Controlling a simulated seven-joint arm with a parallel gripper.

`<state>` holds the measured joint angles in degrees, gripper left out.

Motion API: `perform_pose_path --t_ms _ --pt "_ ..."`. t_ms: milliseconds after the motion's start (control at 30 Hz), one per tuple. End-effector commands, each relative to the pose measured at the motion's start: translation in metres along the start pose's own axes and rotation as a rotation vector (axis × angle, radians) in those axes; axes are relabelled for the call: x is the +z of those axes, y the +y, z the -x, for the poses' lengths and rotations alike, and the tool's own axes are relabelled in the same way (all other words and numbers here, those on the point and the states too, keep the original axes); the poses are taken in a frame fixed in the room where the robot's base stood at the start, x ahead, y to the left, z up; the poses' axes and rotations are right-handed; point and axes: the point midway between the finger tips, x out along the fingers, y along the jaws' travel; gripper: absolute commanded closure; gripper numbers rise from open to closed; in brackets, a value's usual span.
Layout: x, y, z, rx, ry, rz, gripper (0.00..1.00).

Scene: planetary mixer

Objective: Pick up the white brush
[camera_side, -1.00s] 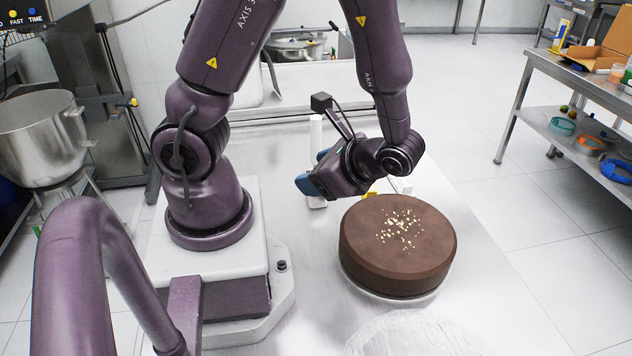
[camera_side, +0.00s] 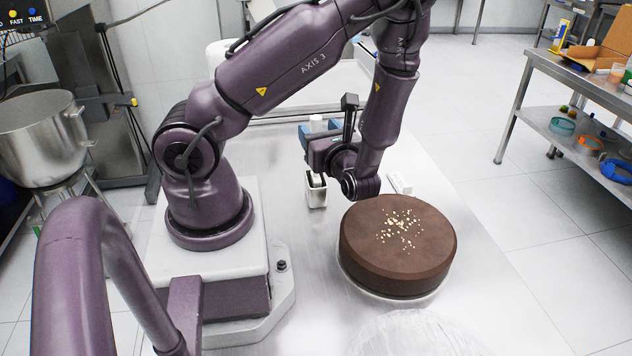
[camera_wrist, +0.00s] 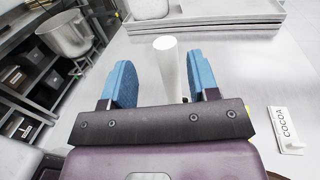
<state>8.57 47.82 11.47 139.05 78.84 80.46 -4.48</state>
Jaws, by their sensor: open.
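The white brush (camera_side: 316,122) stands upright; its pale top shows just above my blue fingers in the side view. Its lower part appears to be in a small metal holder (camera_side: 316,196), though my gripper hides the middle. In the wrist view the white handle (camera_wrist: 167,62) rises between and a little beyond the fingers, closer to the right one. My gripper (camera_wrist: 160,84) is open, with a blue pad on each side of the handle and no visible grip on it. In the side view my gripper (camera_side: 319,130) is level with the brush's upper part.
A large brown cake (camera_side: 398,245) with pale crumbs stands in front and to the right. A white COCOA label (camera_wrist: 288,130) is right of the gripper. Trays (camera_wrist: 205,14) lie behind the brush. A steel bowl (camera_side: 42,140) stands at the left.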

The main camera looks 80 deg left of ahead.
Motion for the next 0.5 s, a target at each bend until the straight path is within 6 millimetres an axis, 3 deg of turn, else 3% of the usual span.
perform_pose_path --t_ms 500 --pt "-0.002 -0.007 -0.055 0.002 0.0 0.0 0.45"
